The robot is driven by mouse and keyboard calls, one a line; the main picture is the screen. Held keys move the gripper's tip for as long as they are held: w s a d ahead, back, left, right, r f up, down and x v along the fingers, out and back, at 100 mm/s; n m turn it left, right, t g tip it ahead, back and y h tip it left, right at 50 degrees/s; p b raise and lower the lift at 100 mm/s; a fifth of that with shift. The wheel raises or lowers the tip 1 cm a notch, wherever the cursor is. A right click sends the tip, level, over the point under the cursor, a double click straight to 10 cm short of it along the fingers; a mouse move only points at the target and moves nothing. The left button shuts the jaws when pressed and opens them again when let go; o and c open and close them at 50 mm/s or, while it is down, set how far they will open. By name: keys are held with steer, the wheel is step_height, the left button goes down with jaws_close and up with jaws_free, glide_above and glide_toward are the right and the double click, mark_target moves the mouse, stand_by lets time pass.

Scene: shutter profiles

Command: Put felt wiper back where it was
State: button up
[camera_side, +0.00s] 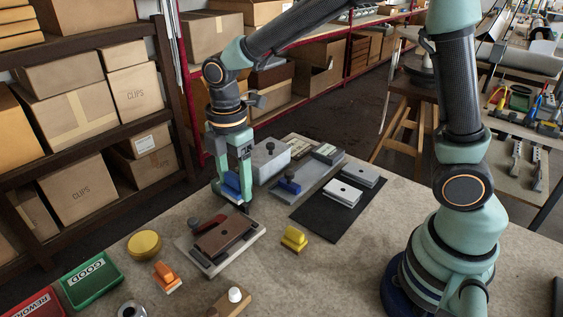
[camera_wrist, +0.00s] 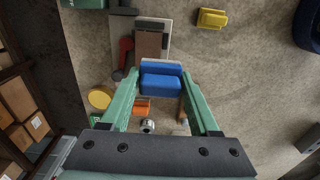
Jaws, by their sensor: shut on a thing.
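My gripper (camera_side: 236,192) is shut on a blue block with a pale edge, the felt wiper (camera_side: 231,184). In the wrist view the felt wiper (camera_wrist: 161,82) sits between both fingertips (camera_wrist: 160,86). My gripper is near the back edge of a fixture with a brown plate (camera_side: 224,235) on a pale base (camera_side: 254,240). In the wrist view the wiper overlaps the near end of this brown plate (camera_wrist: 150,45). I cannot tell how high the wiper is above the table.
A yellow block (camera_side: 293,239), an orange block (camera_side: 167,278) and a round yellow pad (camera_side: 144,244) stand around the fixture. A dark mat (camera_side: 328,219) holds grey plates. Green (camera_side: 93,284) and red (camera_side: 38,306) bins are at front left. Table right of the yellow block is clear.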

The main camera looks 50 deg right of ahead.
step_height(320, 180, up, 6)
glide_above(269, 270)
step_height(269, 270, down, 20)
stand_by(0.5)
steer(key=shift+f, duration=0.1)
steer(key=o, duration=1.3)
